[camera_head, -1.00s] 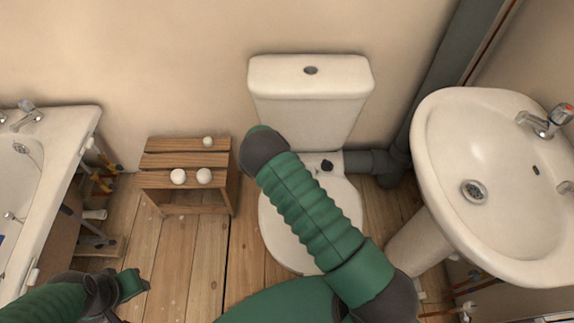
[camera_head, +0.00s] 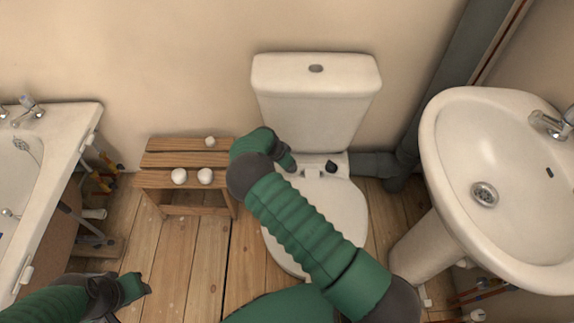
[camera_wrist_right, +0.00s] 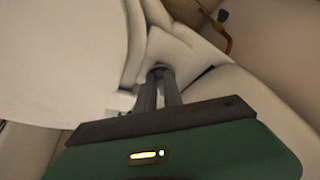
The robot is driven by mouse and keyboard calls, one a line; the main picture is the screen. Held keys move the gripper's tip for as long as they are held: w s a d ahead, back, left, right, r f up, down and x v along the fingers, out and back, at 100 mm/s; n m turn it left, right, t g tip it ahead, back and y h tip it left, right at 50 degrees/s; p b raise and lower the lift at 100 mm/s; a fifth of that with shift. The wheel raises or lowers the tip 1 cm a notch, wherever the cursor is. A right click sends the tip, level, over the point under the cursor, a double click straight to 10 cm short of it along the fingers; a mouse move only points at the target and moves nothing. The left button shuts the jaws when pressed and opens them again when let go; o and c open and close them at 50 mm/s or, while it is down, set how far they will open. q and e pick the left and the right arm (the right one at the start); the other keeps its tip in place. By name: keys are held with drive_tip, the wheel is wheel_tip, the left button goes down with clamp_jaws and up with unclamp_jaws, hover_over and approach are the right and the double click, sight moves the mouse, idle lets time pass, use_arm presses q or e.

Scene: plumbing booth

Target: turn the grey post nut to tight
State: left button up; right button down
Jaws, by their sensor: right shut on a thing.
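The white toilet (camera_head: 318,215) stands against the back wall, with its cistern behind the bowl. My right gripper (camera_head: 290,166) reaches the left side of the ledge at the back of the bowl. In the right wrist view my right gripper (camera_wrist_right: 160,80) is shut, its two dark fingers on a small grey post nut (camera_wrist_right: 160,67) at white ceramic. The nut is mostly hidden by the fingers, and its turn cannot be read. A black knob (camera_head: 331,167) sits to the right on the same ledge. My left gripper (camera_head: 140,286) is low at the left, away from the toilet; its fingers are unclear.
A wooden stool (camera_head: 187,160) with several white balls stands left of the toilet. The washbasin (camera_head: 500,180) and a grey pipe (camera_head: 440,80) are at the right. The bathtub (camera_head: 65,215) is at the far left. Bare floorboards lie in front of the stool.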

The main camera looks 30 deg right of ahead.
drive_tip(key=shift+s+a+f, duration=0.2)
drive_tip(key=shift+f, duration=0.1)
drive_tip(key=c, duration=1.6)
unclamp_jaws()
drive_tip(key=shift+c, duration=0.2)
drive_tip(key=shift+o, duration=0.9)
drive_tip(key=shift+w+d, duration=0.1)
drive_tip(key=shift+w, duration=0.05)
drive_tip(key=shift+r, duration=0.1)
drive_tip(key=shift+r, duration=0.25)
drive_tip(key=p+v, duration=0.5)
drive_tip(key=v, duration=1.1)
drive_tip(key=shift+w, duration=0.1)
